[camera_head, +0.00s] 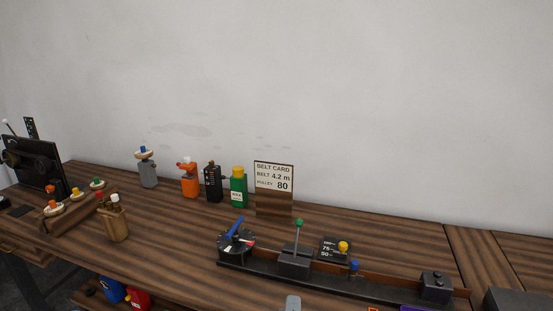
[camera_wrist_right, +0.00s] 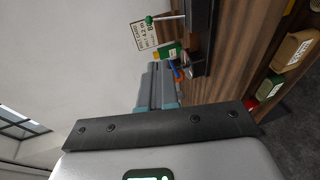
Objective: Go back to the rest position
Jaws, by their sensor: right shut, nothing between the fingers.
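My right gripper (camera_head: 293,303) shows only as a small grey tip at the bottom edge of the head view, in front of the black belt rig. In the right wrist view its grey fingers (camera_wrist_right: 160,87) are together with nothing between them. The black belt rig (camera_head: 390,285) lies along the front of the wooden bench, with a green-knobbed lever (camera_head: 299,240) and a round dial (camera_head: 236,242) with a blue pointer. The belt card (camera_head: 273,176) stands behind it, reading 4.2 m and 80. My left gripper is in neither view.
A wooden holder (camera_head: 115,224) and a rack with coloured knobs are at left. Bench space lies clear behind the rig at right.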

